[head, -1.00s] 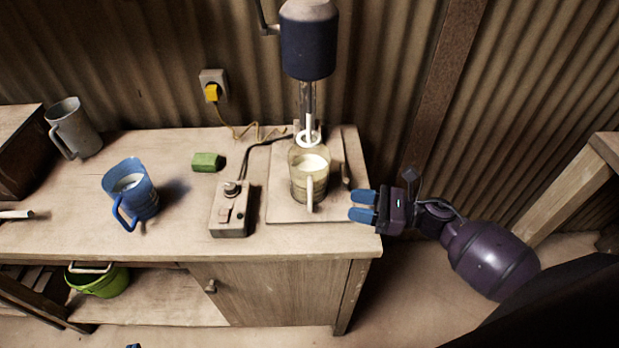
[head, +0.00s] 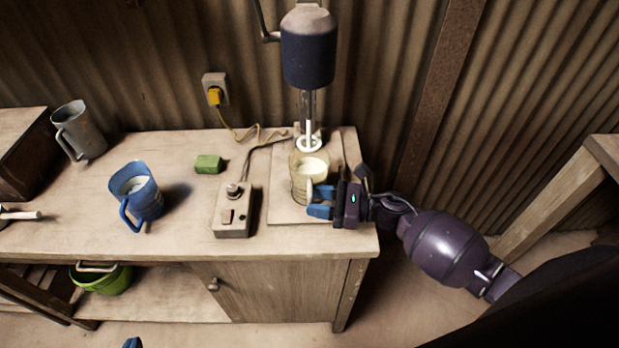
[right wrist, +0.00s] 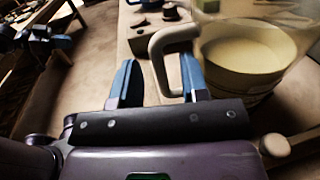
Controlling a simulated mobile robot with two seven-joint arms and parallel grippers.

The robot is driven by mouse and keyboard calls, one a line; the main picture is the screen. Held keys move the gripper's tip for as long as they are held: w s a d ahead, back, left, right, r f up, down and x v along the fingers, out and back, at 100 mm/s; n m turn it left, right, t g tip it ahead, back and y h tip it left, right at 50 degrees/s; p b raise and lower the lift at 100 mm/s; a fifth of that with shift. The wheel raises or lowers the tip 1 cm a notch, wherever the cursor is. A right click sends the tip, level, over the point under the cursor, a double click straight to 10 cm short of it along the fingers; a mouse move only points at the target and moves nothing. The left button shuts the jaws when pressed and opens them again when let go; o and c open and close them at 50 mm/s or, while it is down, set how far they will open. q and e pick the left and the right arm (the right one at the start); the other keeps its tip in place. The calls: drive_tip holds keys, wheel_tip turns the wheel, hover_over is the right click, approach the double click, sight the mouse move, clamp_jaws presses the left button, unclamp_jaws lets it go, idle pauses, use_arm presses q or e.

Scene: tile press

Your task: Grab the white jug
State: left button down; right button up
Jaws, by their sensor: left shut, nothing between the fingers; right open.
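The white jug (head: 303,178) looks pale cream and see-through, with whitish contents. It stands on a board under the mixer, its handle towards the front. In the right wrist view the jug (right wrist: 240,60) is at the upper right. My right gripper (head: 318,202) is open at the handle. In the right wrist view its blue fingers (right wrist: 158,85) lie either side of the handle, which is not clamped. Only a blue tip of my left gripper (head: 132,343) shows at the bottom edge; it is shut and empty.
The mixer (head: 308,50) hangs above the jug, its whisk close to the contents. A control box (head: 232,212) stands to the left. A blue jug (head: 140,195), a grey jug (head: 82,132) and a green block (head: 208,164) are further left on the bench.

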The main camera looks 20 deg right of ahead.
drive_tip(key=shift+x, duration=0.9)
clamp_jaws()
drive_tip(key=shift+r, duration=0.3)
